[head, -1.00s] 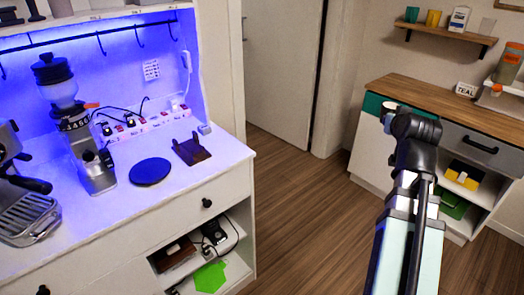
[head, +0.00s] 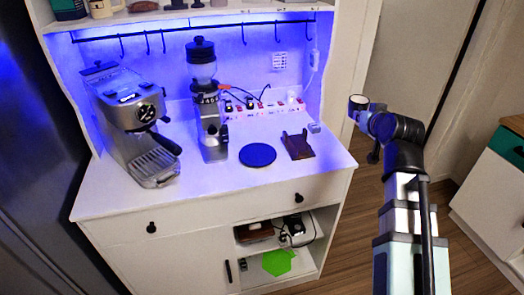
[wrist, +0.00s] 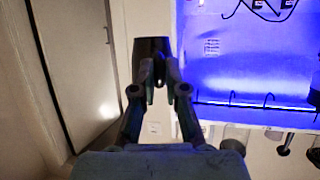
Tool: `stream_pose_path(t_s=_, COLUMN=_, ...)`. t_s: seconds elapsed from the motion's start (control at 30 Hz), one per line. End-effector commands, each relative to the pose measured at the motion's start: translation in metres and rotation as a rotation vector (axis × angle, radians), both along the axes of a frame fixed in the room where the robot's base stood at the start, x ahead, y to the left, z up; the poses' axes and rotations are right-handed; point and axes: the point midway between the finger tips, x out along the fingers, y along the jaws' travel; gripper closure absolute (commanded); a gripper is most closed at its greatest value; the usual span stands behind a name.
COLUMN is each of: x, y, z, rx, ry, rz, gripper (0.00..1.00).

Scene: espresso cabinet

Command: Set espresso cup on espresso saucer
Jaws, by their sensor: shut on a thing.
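My gripper (head: 368,112) is at the right in the head view, up in the air beside the right end of the white cabinet. In the wrist view the cup (wrist: 152,46) looks dark and sits between my two fingertips. A flat round dark blue disc (head: 257,155) lies on the cabinet top, left of and apart from my gripper. It may be the espresso saucer; nothing stands on it.
On the cabinet top (head: 210,183) stand an espresso machine (head: 130,115), a grinder (head: 210,125), a brown holder (head: 298,145) and a power strip (head: 265,108) with cables. A hook rail (head: 195,30) hangs above. The counter's front strip is clear.

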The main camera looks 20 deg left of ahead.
Motion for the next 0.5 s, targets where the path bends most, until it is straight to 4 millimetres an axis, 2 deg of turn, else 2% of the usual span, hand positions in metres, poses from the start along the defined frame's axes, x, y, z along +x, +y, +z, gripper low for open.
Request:
stream_pose_path(t_s=0.03, x=-0.001, y=0.026, z=0.005, rx=0.000, ry=0.000, rz=0.040, gripper=1.00)
stream_pose_path(t_s=0.3, x=-0.024, y=0.148, z=0.015, rx=0.000, ry=0.000, rz=0.233, gripper=1.00)
stream_pose_path(t_s=0.5, x=-0.047, y=0.222, z=0.021, rx=0.001, ry=0.001, rz=0.355, gripper=1.00)
